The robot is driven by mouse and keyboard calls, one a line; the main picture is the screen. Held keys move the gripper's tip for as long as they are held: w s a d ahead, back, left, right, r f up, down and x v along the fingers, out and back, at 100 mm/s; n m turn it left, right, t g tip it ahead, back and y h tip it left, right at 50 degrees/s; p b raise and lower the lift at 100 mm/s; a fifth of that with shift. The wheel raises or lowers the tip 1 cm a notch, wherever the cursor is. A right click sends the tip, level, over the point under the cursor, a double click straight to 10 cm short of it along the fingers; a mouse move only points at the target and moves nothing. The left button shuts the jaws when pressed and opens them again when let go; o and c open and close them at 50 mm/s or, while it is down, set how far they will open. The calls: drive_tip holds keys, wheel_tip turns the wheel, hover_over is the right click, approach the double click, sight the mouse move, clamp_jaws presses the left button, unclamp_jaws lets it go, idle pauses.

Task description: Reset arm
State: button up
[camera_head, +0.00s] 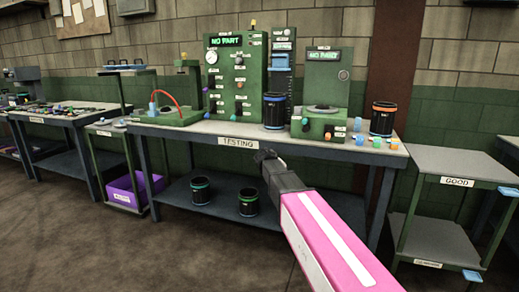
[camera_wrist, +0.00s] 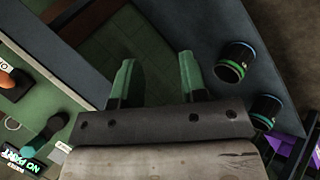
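My arm reaches up from the bottom right in the head view, with a pink and white link. My gripper (camera_head: 264,156) is at its far end, in front of the testing table's (camera_head: 190,130) front edge. In the wrist view my gripper (camera_wrist: 157,75) shows two green-tipped fingers spread apart, with nothing between them. In the head view the fingers are small and dark.
Testing machines reading "NO PART" stand on the table. Black cups, one orange-rimmed (camera_head: 382,119), stand there too. Two more cups (camera_head: 201,190) (camera_head: 248,202) sit on the lower shelf. A "GOOD" cart (camera_head: 455,160) stands right, a purple bin (camera_head: 135,188) left.

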drive_tip(key=s+d+f+m+g+y, duration=0.2)
drive_tip(key=s+d+f+y, duration=0.1)
drive_tip(key=s+f, duration=0.7)
drive_tip(key=s+d+f+m+g+y, duration=0.3)
drive_tip(key=s+f, duration=0.7)
drive_tip(key=s, duration=0.9)
drive_tip(key=shift+s+d+g+y, duration=0.2)
drive_tip(key=shift+d+g+y, duration=0.15)
drive_tip(key=shift+d, duration=0.55)
